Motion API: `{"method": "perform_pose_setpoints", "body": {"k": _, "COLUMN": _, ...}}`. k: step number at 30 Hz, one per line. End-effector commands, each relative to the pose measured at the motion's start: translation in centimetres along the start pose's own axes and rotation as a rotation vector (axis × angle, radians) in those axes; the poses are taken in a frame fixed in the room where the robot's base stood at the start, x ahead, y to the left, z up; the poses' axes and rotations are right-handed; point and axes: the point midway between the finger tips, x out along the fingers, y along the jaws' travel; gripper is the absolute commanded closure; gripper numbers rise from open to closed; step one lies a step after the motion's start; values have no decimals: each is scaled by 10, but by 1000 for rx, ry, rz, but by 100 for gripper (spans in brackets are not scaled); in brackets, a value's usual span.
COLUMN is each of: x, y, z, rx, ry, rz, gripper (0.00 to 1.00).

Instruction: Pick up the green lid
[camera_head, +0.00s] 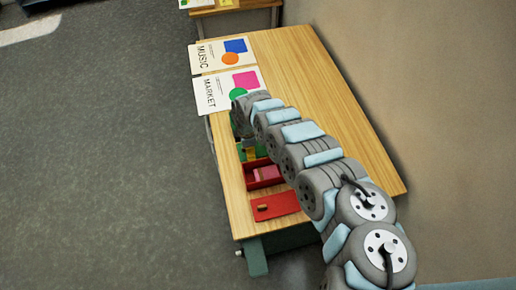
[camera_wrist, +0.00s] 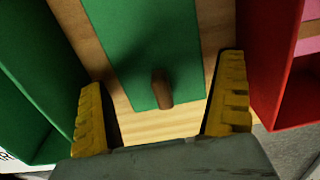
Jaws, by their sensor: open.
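The green lid (camera_wrist: 148,45) is a flat panel with a short brown wooden knob (camera_wrist: 163,90), lying on the wooden table. In the wrist view it is between the two yellow ribbed fingers of my gripper (camera_wrist: 164,72). My gripper is open and holds nothing; the knob stands between the fingers, apart from both. In the head view my arm covers most of this spot, and only green patches (camera_head: 260,152) show beside my gripper (camera_head: 249,150); I cannot tell which part is lid.
A green box (camera_wrist: 30,100) stands left of the lid in the wrist view. A red box (camera_head: 250,184) with a pink item is close by on the other side. A red lid (camera_head: 285,204) lies near the table's front edge. MUSIC (camera_head: 213,62) and MARKET (camera_head: 212,85) sheets lie farther back.

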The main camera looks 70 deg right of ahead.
Motion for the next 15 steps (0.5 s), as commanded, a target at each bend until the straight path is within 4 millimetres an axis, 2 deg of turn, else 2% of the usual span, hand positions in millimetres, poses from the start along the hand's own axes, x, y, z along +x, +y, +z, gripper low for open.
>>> {"method": "perform_pose_setpoints", "body": {"k": 1, "x": 0, "y": 0, "z": 0, "rx": 0, "ry": 0, "rz": 0, "gripper": 3}}
{"method": "perform_pose_setpoints", "body": {"k": 6, "x": 0, "y": 0, "z": 0, "rx": 0, "ry": 0, "rz": -1, "gripper": 52}}
{"method": "perform_pose_setpoints", "body": {"k": 7, "x": 0, "y": 0, "z": 0, "rx": 0, "ry": 0, "rz": -1, "gripper": 57}}
{"method": "perform_pose_setpoints", "body": {"k": 11, "x": 1, "y": -1, "z": 0, "rx": 0, "ry": 1, "rz": -1, "gripper": 61}}
{"method": "perform_pose_setpoints", "body": {"k": 13, "x": 1, "y": -1, "z": 0, "rx": 1, "ry": 1, "rz": -2, "gripper": 73}}
{"method": "perform_pose_setpoints", "body": {"k": 15, "x": 2, "y": -1, "z": 0, "rx": 1, "ry": 1, "rz": -3, "gripper": 92}}
